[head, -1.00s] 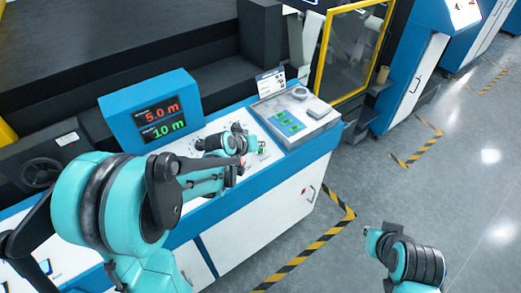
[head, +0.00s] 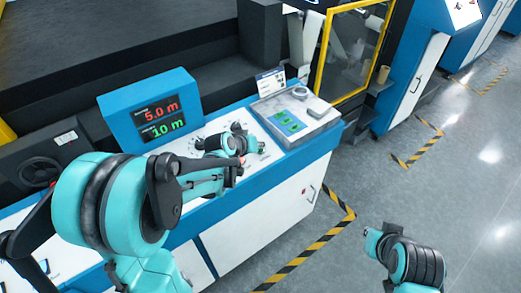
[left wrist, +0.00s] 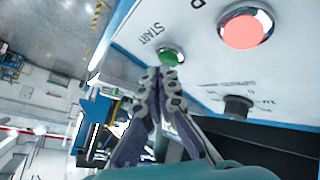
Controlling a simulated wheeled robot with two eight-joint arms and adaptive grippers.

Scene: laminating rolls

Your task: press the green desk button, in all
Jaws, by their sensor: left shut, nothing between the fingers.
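The green button (left wrist: 170,55), marked START, sits on the white sloping panel in the left wrist view. My left gripper (left wrist: 165,73) is shut and empty. Its fingertips are right at the near edge of the green button and overlap it in the picture; whether they touch it or press it in, I cannot tell. In the head view my left gripper (head: 257,148) is over the right part of the console panel, and the button is hidden there. Part of my right arm shows at the lower right, but I cannot make out its gripper.
A larger red lit button (left wrist: 245,28) and a black knob (left wrist: 238,105) are on the same panel. A display box (head: 155,112) reads 5.0 m and 10 m. Open floor lies beyond the console.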

